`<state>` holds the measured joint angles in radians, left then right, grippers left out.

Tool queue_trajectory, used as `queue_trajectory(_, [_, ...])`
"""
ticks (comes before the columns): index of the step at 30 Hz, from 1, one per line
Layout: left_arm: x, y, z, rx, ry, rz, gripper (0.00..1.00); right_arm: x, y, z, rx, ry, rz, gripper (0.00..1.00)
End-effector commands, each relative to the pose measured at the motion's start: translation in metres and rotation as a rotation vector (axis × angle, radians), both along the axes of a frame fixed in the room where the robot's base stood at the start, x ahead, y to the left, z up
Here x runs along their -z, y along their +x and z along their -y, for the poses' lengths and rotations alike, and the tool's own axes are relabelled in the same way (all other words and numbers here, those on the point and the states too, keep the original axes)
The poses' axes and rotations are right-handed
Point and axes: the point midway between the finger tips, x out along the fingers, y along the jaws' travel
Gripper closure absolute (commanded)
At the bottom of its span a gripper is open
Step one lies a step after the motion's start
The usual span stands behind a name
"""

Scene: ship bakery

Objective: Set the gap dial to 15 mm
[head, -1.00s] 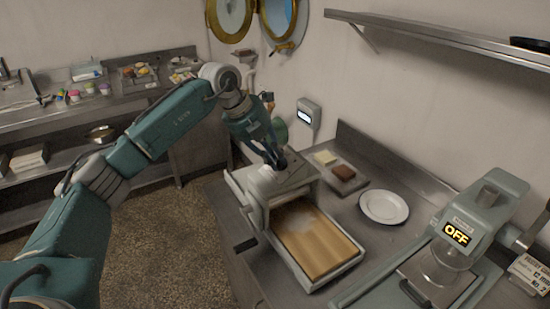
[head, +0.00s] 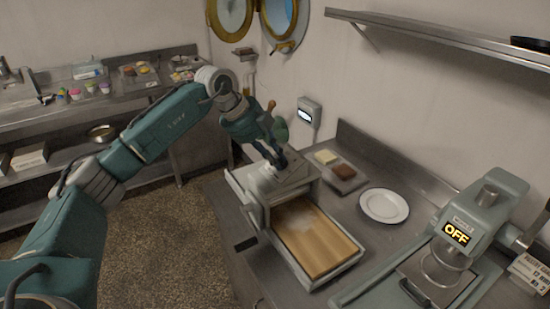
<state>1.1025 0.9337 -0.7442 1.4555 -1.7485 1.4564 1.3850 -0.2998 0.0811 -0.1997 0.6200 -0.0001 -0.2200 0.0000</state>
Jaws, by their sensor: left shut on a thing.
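The dough sheeter (head: 297,190) stands on the steel counter, with a floured wooden board (head: 318,240) in front of its grey housing. My left gripper (head: 277,166) points down at the top left of the housing. It is shut on the gap dial, a small pale knob (head: 267,172) that shows partly beside the fingers. The fingers hide most of the dial, and its scale marks are too small to read. My right gripper is not in view.
A white plate (head: 384,205) and a tray (head: 349,184) with a pale and a brown block lie right of the sheeter. A mixer-like machine (head: 480,215) showing OFF stands at the right. A wall box (head: 309,113) hangs behind.

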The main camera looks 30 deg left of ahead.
Motion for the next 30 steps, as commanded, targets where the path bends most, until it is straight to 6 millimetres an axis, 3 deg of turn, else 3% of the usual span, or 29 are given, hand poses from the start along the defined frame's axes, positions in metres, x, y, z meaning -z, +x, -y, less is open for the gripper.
queue_trajectory(14, [-0.0042, 0.0024, -0.0025, -0.018, -0.006, 0.008, 1.00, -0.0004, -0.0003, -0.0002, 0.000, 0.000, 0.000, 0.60])
queue_trajectory(15, [-0.0042, 0.0024, -0.0025, -0.018, -0.006, 0.008, 0.79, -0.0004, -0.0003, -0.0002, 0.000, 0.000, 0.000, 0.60])
queue_trajectory(17, [-0.0041, 0.0023, -0.0024, -0.018, -0.006, 0.008, 0.67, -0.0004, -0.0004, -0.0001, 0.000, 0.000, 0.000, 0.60])
queue_trajectory(26, [-0.0020, 0.0007, -0.0010, -0.013, -0.006, 0.001, 0.66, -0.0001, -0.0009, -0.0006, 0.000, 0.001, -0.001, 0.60])
queue_trajectory(30, [-0.0109, -0.0029, -0.0045, -0.013, -0.005, 0.003, 0.66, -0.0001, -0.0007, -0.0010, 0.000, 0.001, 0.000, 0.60])
